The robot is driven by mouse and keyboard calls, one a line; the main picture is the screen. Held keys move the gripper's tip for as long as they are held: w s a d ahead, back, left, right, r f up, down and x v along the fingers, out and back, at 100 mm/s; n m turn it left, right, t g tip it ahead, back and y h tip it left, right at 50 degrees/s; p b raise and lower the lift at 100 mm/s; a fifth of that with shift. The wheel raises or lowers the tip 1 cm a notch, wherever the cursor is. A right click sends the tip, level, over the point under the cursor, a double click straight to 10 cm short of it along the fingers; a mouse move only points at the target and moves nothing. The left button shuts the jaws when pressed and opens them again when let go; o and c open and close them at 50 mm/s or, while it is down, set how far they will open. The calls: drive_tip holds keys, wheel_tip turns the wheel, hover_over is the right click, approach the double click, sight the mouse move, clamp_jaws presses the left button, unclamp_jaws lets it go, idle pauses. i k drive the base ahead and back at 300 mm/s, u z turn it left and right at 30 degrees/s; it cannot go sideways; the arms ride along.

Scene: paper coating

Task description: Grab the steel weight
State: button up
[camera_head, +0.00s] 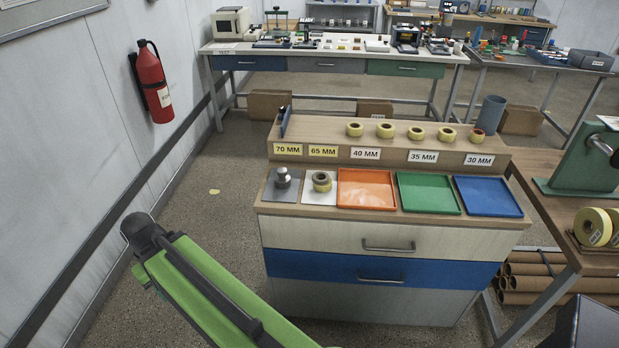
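The steel weight (283,178) is a small grey metal cylinder with a narrower knob on top. It stands upright on a grey square plate (270,192) at the left end of the cabinet top, below the "70 MM" label. My green arm (215,285) reaches up from the bottom edge to a black rounded joint, left of the cabinet and apart from the weight. No gripper fingers show, and nothing is seen touching the weight.
A raised wooden shelf (389,158) with several rolls stands behind. The floor left of the cabinet is mostly clear.

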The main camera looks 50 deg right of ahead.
sight(282, 180)
drive_tip(key=z, duration=0.1)
drive_tip(key=i, duration=1)
drive_tip(key=u, duration=0.05)
